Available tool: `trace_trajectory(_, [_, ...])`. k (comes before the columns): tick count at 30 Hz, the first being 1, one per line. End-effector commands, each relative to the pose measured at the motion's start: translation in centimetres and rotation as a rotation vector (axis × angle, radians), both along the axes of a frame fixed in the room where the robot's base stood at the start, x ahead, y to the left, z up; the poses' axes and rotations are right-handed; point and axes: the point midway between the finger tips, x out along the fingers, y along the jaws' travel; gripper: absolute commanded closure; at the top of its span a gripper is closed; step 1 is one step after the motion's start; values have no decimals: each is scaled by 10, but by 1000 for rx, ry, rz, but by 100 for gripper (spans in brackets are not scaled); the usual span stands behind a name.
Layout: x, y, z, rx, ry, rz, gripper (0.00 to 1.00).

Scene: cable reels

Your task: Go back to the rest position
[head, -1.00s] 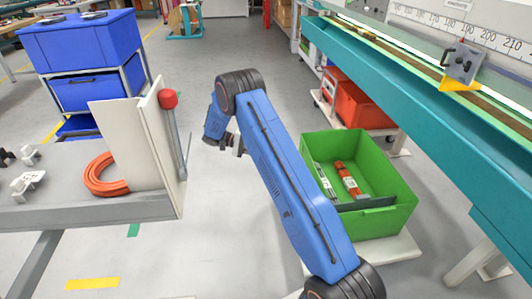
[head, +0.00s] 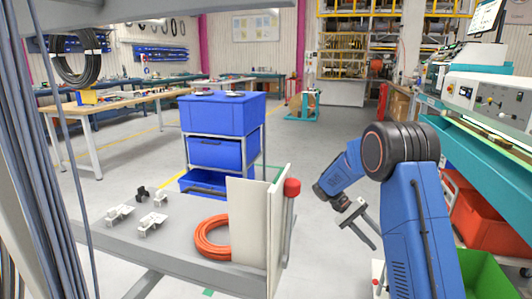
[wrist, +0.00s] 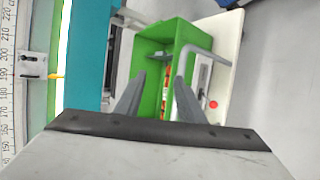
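My gripper (head: 357,220) hangs in free air to the right of the grey table in the head view, at the end of my blue arm. In the wrist view its two fingers (wrist: 158,92) stand apart with nothing held between them. Beyond the fingers, the green crate (wrist: 150,45) shows below, with small red and grey items inside, partly hidden. In the head view only a corner of the green crate (head: 488,272) shows behind my arm.
A grey table (head: 170,245) holds an orange cable coil (head: 212,238), white clips (head: 152,226) and an upright white panel (head: 248,215). A blue drawer cart (head: 222,115) is behind. A teal bench (head: 495,150) runs along the right. Open floor lies between.

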Motion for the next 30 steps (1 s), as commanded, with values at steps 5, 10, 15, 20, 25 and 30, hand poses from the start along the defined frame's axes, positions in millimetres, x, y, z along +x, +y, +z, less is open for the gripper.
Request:
trace_trajectory(5, [-31,5,35,104,-55,22,64])
trace_trajectory(10, [-61,10,62,200,-109,51,64])
trace_trajectory(15, [-92,17,85,291,-166,86,64])
trace_trajectory(20, [-123,24,103,371,-222,125,64])
trace_trajectory(25, [-156,33,119,451,-288,171,64])
trace_trajectory(30, [-189,42,131,524,-356,221,64])
